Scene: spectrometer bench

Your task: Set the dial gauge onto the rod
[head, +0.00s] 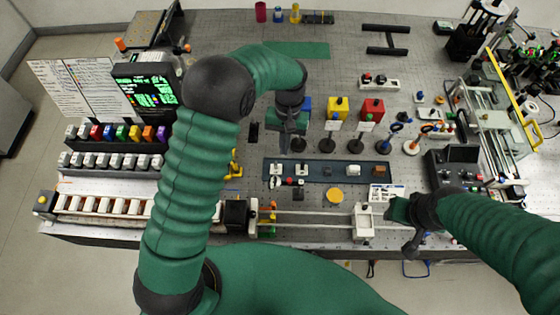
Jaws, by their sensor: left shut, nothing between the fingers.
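I cannot pick out the dial gauge for certain in the head view; a small round yellow disc (333,195) lies in front of the blue strip, but its face is too small to read. Several short posts on round dark bases stand mid-bench, one of them a dark-based post (327,145); I cannot tell which is the rod. My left gripper (287,143) points down over the bench, shut and empty, just behind the blue strip and near the leftmost base. My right gripper (401,226) is at the front right, beside the white rail block; its fingers are not clear.
A blue strip (345,170) carries small parts. Pale rails (310,222) run along the front to a white block (363,222). Yellow (338,108) and red boxes (372,109) stand behind the posts. A screen (147,88) stands left. The back middle of the bench is mostly clear.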

